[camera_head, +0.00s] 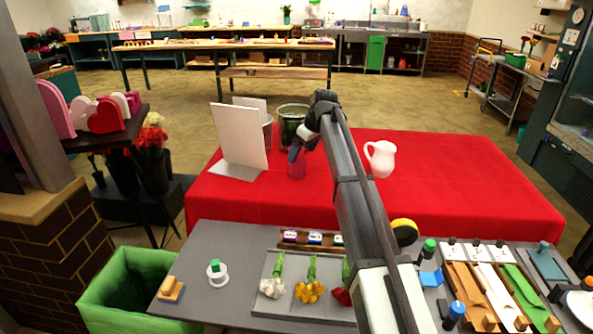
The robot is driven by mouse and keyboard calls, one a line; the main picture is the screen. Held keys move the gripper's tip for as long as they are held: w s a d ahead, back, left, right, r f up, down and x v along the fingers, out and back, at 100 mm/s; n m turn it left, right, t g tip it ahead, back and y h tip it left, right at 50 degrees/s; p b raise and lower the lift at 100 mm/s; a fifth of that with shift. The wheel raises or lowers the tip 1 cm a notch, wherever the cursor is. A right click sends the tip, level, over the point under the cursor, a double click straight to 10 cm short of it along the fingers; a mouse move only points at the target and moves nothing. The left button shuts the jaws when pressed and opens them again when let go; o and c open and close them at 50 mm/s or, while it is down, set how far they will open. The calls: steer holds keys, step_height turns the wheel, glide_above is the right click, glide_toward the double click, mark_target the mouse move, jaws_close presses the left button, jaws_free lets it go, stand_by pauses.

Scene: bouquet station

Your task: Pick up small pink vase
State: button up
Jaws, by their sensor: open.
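A small pink vase (296,170) stands upright on the red-covered table (450,200), left of centre. My gripper (297,152) is right at the top of the vase, pointing down at it, and hides part of its upper end. My arm reaches in from the bottom right of the picture. The jaws are open, though the fingers are small and dark here. I cannot tell whether they touch the vase.
A white board (239,137) stands left of the vase. A dark green glass container (291,118) is close behind it. A white pitcher (381,158) is to the right, past my arm. The red table's right side is clear. Nearer stands a grey table (222,238) with flowers.

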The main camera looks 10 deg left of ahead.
steer(key=shift+a+x, duration=0.2)
steer(key=shift+x, duration=1.15)
steer(key=shift+a+x, duration=0.15)
steer(key=shift+x, duration=1.25)
steer(key=shift+w+r, duration=0.1)
steer(key=shift+r, duration=0.1)
steer(key=shift+c, duration=0.2)
steer(key=c, duration=1.5)
steer(key=shift+c, duration=0.4)
steer(key=shift+r, duration=0.25)
